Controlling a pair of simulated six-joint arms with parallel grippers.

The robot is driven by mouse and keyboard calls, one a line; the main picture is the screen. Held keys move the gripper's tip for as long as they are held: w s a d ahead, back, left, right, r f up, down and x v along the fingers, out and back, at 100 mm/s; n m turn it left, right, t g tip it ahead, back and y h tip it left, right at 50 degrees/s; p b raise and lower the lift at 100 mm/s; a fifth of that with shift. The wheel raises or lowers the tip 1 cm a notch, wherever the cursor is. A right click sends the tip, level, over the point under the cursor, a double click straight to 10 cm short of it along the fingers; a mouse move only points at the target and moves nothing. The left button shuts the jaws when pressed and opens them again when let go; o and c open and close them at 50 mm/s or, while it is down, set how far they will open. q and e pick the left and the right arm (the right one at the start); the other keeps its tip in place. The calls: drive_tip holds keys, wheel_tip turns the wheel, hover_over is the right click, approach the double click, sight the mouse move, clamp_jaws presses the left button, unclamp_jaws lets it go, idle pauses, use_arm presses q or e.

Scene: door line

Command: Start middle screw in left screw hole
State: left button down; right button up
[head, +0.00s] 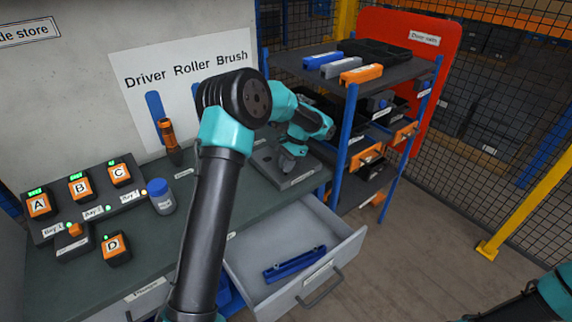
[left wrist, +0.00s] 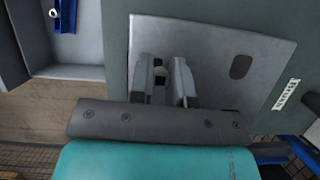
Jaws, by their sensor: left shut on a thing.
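A dark oval (left wrist: 241,66) marks the plate to the right of the fingers. The left screw hole cannot be made out. My right gripper is out of view.
A blue-post shelf rack (head: 348,125) stands right of the plate. An orange-handled driver (head: 168,135), a jar (head: 161,197) and lettered boxes (head: 80,187) are left.

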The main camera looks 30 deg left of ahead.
use_arm(q)
drive_tip(key=shift+f, duration=0.6)
idle(1.2)
drive_tip(key=shift+r, duration=0.1)
drive_tip(key=c, duration=1)
unclamp_jaws()
drive_tip(key=v, duration=1.7)
drive_tip(key=shift+r, duration=0.15)
drive_tip(key=shift+a, duration=0.1)
